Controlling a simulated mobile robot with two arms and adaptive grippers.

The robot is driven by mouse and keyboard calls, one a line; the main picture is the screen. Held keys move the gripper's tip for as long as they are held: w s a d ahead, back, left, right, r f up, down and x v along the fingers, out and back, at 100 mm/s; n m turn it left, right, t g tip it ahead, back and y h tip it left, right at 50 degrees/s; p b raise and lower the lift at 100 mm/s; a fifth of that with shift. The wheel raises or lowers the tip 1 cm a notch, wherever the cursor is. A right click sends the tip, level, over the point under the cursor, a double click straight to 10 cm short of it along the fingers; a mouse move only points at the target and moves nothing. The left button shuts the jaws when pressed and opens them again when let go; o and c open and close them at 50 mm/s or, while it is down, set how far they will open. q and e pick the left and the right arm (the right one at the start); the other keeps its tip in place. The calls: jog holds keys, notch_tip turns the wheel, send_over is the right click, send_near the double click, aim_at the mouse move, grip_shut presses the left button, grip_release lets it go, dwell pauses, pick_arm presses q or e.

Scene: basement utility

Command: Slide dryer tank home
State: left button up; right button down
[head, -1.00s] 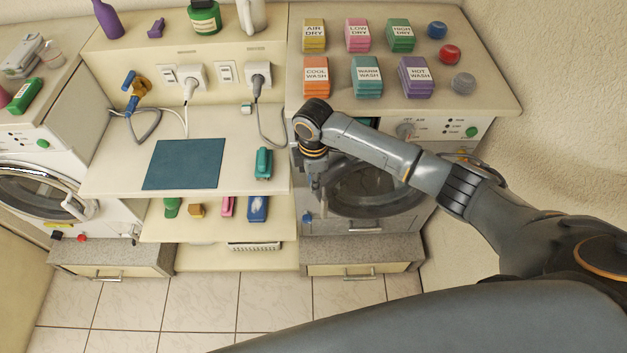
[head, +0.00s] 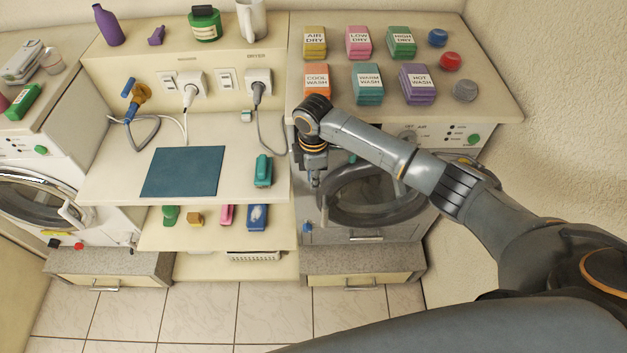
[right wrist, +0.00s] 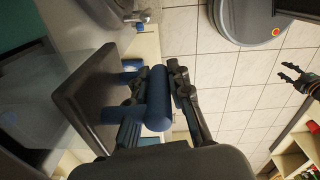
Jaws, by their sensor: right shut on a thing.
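The dryer (head: 405,225), with a round glass door, stands at the right in the head view. My right gripper (head: 314,182) is at the upper left of its front, left of the door. In the right wrist view, the dark grey tank front (right wrist: 88,98) carries a blue bar handle (right wrist: 158,98) on blue posts. My right gripper (right wrist: 160,92) is shut on this handle, a finger on either side. My left gripper (right wrist: 297,78) shows at the right edge of the right wrist view, fingers apart and empty.
Left of the dryer is a shelf with a teal mat (head: 183,171) and a teal upright object (head: 263,170). A grey cord (head: 268,125) hangs close to my arm. The tiled floor (head: 210,315) is clear.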

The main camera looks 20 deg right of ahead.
jog(key=shift+w+d+b, duration=0.2)
jog(key=shift+w+b, duration=0.3)
jog(key=shift+w, duration=0.2)
jog(key=shift+w+d+b, duration=0.2)
jog(key=shift+w+b, duration=0.25)
jog(key=shift+w, duration=0.2)
jog(key=shift+w+d+b, duration=0.2)
jog(key=shift+w+b, duration=0.3)
jog(key=shift+w, duration=0.2)
jog(key=shift+w, duration=0.25)
jog(key=c, duration=1.1)
grip_release()
jog(key=shift+d, duration=0.1)
jog(key=shift+c, duration=0.2)
jog(key=shift+r, duration=0.2)
notch_tip(320, 180, up, 12)
jog(key=shift+f, duration=0.15)
